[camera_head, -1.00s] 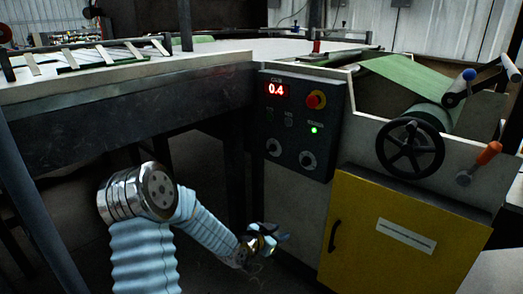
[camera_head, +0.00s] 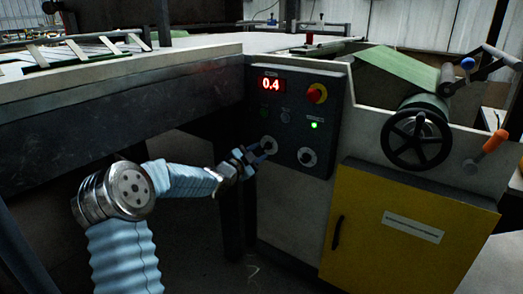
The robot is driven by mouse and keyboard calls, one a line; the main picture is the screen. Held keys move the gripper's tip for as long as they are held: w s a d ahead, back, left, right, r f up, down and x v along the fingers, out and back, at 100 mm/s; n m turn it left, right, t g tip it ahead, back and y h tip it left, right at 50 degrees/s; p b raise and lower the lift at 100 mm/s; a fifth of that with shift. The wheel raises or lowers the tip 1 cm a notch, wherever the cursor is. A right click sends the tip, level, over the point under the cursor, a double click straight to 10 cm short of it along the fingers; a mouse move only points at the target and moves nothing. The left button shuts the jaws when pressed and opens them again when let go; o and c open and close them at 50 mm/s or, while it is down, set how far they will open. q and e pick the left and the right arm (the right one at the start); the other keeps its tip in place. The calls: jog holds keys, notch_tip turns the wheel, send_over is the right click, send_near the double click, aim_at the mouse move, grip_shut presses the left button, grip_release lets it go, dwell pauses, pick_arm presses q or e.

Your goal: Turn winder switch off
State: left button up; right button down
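The dark control panel (camera_head: 299,118) on the machine front has a red display reading 0.4 (camera_head: 271,85), a red knob on a yellow base (camera_head: 317,93) and a lit green lamp (camera_head: 314,125). Two round rotary switches sit low on it, a left one (camera_head: 268,144) and a right one (camera_head: 307,156). Their labels are too small to read. My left gripper (camera_head: 259,153) is at the left rotary switch, its fingertips overlapping the switch's lower left edge. I cannot tell whether they touch it or how far apart the fingers are. My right gripper is not in view.
A yellow cabinet door (camera_head: 390,235) is below right of the panel. A black handwheel (camera_head: 417,139) and an orange-handled lever (camera_head: 487,152) stand out on the right. A long dark table beam (camera_head: 120,125) runs above my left arm.

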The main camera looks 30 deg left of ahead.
aim_at(267, 147)
pick_arm(q)
jog(key=shift+w+d, duration=0.1)
jog(key=shift+w, duration=1.15)
grip_shut()
